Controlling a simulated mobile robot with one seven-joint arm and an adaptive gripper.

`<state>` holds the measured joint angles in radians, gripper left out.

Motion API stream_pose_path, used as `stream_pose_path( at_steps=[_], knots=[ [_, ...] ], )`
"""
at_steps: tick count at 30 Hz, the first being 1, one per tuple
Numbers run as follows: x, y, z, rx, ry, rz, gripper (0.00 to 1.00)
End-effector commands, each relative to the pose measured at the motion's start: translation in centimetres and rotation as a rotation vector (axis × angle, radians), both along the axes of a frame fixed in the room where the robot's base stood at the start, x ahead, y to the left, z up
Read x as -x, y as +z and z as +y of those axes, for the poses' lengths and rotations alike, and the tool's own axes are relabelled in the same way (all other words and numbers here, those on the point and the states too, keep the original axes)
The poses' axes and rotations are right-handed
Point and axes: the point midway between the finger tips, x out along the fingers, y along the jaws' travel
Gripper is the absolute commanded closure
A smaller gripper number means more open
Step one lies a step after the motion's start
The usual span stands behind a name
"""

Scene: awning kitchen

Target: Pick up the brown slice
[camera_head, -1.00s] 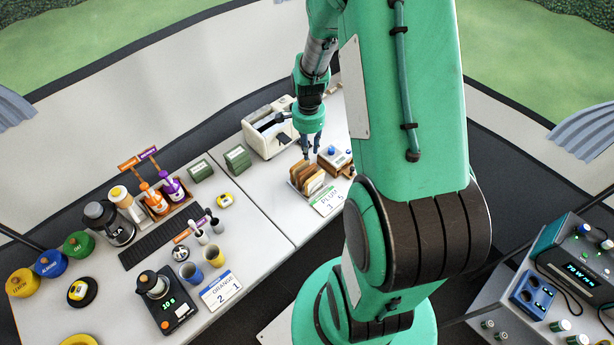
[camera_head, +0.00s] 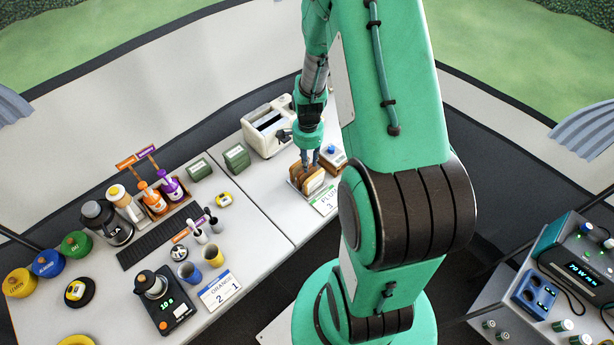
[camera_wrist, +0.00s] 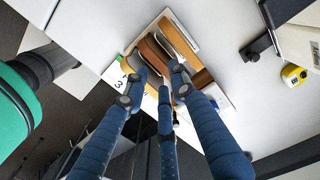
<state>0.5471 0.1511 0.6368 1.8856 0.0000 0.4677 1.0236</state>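Several bread slices stand on edge in a rack (camera_wrist: 222,98) on the table, also seen in the head view just below my gripper (camera_head: 309,163). In the wrist view a darker brown slice (camera_wrist: 155,52) stands in the middle, with lighter tan slices (camera_wrist: 180,42) beside it. My gripper (camera_wrist: 157,78) has blue fingers spread on both sides of the brown slice's near end, with a third finger between them in the picture. The fingertips look apart. I cannot tell whether any finger touches a slice, and the slice's lower part is hidden.
A cream toaster (camera_head: 268,127) stands close behind the rack. A small box with a blue knob (camera_head: 332,152) is at its right and a green-topped label card (camera_head: 324,199) in front. The left table holds bottles, cups and a scale (camera_head: 168,307). White table is clear left of the rack.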

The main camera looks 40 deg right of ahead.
Motion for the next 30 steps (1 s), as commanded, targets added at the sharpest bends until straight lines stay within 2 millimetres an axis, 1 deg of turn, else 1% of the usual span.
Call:
stream_pose_path(
  at_steps=[10, 13, 17, 24, 27, 30],
  knots=[
    [0.0, -0.1, 0.0, 0.000, 0.000, 0.000, 0.74],
    [0.0, -0.5, 0.0, -0.001, 0.000, 0.001, 0.74],
    [0.1, -1.6, 0.1, -0.002, 0.000, 0.003, 0.74],
    [0.0, -4.5, 0.0, -0.001, 0.000, 0.002, 0.74],
    [0.0, -5.3, 0.0, 0.000, 0.000, 0.001, 0.74],
    [0.0, -5.6, 0.0, 0.000, 0.000, 0.001, 0.74]
  ],
)
